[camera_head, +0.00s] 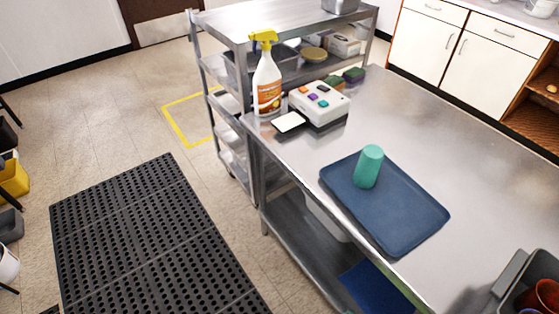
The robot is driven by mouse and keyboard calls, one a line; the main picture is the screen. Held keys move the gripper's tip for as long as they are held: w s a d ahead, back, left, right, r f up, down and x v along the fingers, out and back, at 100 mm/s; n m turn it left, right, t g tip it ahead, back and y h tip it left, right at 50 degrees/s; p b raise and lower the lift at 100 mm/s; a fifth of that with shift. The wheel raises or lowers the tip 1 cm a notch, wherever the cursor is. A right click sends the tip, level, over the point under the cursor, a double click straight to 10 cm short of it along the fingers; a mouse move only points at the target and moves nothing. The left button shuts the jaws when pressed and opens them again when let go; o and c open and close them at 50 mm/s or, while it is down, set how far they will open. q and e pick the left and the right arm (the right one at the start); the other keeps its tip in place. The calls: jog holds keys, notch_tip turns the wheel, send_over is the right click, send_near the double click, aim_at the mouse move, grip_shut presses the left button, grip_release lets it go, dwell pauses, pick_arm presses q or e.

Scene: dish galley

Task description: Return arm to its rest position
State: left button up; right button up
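Neither of my grippers and neither arm shows in the head view. A teal cup (368,167) stands on the blue tray (412,222), near the tray's far edge. The tray lies flat on the steel table (300,160). Nothing is seen touching the cup or the tray other than the table under it.
A spray bottle (267,85), a white box with coloured buttons (319,105) and sponges stand at the table's far end. A steel cart (245,20) adjoins it. A grey bin (513,280) is at lower right. A black mat (140,235) covers the floor at left.

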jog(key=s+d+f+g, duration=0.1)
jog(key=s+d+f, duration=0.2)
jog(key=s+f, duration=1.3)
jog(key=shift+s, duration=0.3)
